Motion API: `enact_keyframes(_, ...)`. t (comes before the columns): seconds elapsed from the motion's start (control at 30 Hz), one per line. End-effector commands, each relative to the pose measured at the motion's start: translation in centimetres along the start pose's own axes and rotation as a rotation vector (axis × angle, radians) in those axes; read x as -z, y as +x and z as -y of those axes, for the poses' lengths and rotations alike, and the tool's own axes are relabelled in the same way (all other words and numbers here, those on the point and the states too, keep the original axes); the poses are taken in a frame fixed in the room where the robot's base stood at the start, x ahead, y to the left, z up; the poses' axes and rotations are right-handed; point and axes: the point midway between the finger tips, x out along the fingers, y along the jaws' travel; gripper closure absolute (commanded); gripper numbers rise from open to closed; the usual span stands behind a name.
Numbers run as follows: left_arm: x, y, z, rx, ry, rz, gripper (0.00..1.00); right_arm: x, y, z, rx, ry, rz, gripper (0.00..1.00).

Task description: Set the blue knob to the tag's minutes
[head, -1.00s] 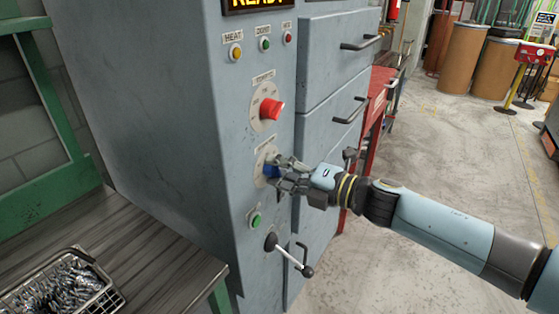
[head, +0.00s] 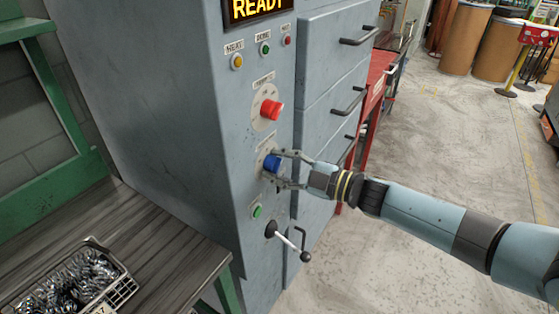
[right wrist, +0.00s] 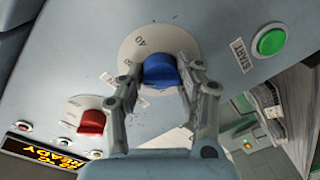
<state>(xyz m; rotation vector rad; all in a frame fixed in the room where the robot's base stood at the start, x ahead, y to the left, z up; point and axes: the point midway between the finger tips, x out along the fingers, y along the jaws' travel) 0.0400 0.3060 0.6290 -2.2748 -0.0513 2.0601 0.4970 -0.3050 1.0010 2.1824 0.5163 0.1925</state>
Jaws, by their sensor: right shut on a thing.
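The blue knob (head: 272,163) sits on a pale round dial on the grey cabinet front, below a red knob (head: 271,109). My right gripper (head: 277,168) is shut on the blue knob, one finger above it and one below. In the right wrist view the blue knob (right wrist: 160,71) lies between the two fingers, and some dial marks, one like 40, show upside down. A white tag (head: 98,309) on the wire basket is cut off by the bottom edge, so I cannot read it fully. My left gripper is not in view.
The lit READY display (head: 256,8) is above the knobs. A green button (head: 257,212) and a lever (head: 288,241) are below. The wire basket (head: 121,290) of metal springs stands on the wooden bench (head: 150,235) at left. Drawer handles project at right.

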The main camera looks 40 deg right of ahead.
Motion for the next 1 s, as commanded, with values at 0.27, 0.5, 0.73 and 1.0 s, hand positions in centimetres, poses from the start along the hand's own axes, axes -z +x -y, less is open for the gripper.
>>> enact_keyframes(0.27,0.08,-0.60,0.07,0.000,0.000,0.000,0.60,-0.05,0.01,-0.06,-0.002,0.133,-0.007,0.97)
enact_keyframes(0.5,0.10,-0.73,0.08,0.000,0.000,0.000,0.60,-0.11,-0.03,0.04,-0.002,0.180,-0.010,0.97)
enact_keyframes(0.73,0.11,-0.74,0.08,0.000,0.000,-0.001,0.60,-0.12,-0.04,0.08,-0.002,0.187,-0.010,0.97)
enact_keyframes(1.0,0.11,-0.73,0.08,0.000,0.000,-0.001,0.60,-0.12,-0.05,0.09,-0.001,0.186,-0.010,0.54)
